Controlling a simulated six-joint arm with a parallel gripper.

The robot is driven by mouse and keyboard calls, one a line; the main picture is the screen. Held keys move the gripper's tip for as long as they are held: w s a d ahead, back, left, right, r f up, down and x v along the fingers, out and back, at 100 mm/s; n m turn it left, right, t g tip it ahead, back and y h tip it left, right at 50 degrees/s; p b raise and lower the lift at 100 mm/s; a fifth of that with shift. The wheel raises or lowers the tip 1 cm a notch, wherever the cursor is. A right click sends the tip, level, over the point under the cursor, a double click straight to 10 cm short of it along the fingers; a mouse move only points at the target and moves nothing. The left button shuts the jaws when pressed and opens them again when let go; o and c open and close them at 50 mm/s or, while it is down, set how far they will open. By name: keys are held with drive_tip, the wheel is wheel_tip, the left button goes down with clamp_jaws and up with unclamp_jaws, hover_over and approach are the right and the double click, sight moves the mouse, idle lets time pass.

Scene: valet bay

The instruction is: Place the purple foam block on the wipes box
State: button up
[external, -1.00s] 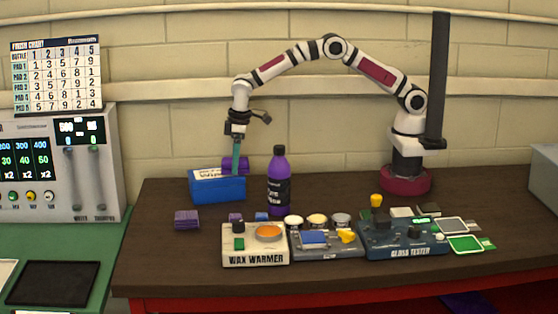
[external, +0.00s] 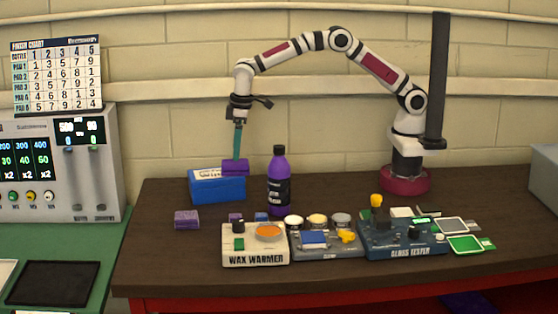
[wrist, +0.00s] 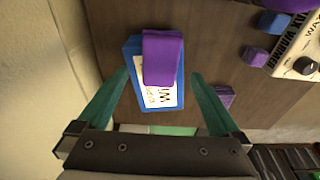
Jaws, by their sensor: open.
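The blue wipes box (external: 217,190) stands on the bench at the back left, with a white label on top. It also shows in the wrist view (wrist: 180,94). The purple foam block (external: 236,167) lies on top of the box, toward its right end in the external view; in the wrist view the block (wrist: 162,58) covers part of the label. My gripper (external: 237,158) is directly above the box. In the wrist view its teal fingers (wrist: 160,88) are spread wide on either side of the box, with clear gaps to the block. Nothing is held.
A purple bottle (external: 279,182) stands just right of the box. Another purple block (external: 187,219) lies on the bench in front left. The wax warmer (external: 255,245) and the gloss tester (external: 403,238) line the front. Bare bench lies at the back right of the bottle.

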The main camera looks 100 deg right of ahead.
wheel_tip(320, 180, up, 7)
drive_tip(key=s+r+m, duration=0.1)
drive_tip(key=s+r, duration=0.2)
drive_tip(key=s, duration=0.6)
drive_tip(key=s+r+m, duration=0.1)
drive_tip(key=s+r, duration=0.3)
drive_tip(key=s, duration=0.5)
drive_tip(key=s+f+m+y, duration=0.1)
drive_tip(key=s+f, duration=0.1)
drive_tip(key=s, duration=0.9)
drive_tip(key=s+a+f+m+g, duration=0.1)
drive_tip(key=s+f+m, duration=0.1)
drive_tip(key=s, duration=0.9)
drive_tip(key=shift+s+a+f+g+y, duration=0.3)
drive_tip(key=shift+s+f+y, duration=0.1)
drive_tip(key=shift+f, duration=0.25)
